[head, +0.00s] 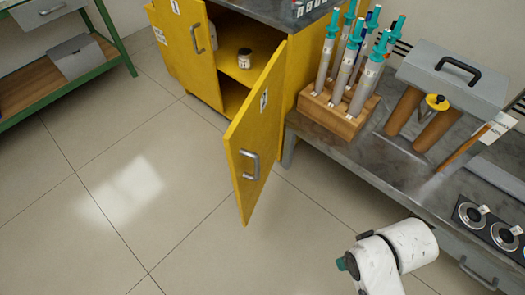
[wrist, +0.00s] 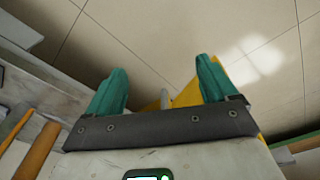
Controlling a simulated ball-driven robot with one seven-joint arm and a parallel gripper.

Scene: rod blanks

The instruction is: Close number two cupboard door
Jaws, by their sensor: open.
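The yellow cupboard (head: 297,72) stands at the top middle. Its right-hand door (head: 256,135) hangs wide open, swung out toward me, with a grey handle (head: 250,165) and a white label too small to read. Its left-hand door (head: 187,45) looks shut. My gripper (wrist: 157,85) is open and empty, its two teal fingers well apart. In the head view only a teal bit of my gripper (head: 342,265) shows, low and right of the open door and apart from it. In the wrist view part of the yellow door (wrist: 185,95) shows beyond the fingers.
Inside the cupboard a dark-capped jar (head: 244,58) stands on a shelf. A grey bench (head: 400,172) on the right carries a wooden rack (head: 335,115) of teal-capped tubes. A green-framed shelf (head: 115,40) is at the upper left. The tiled floor (head: 120,150) left of the door is clear.

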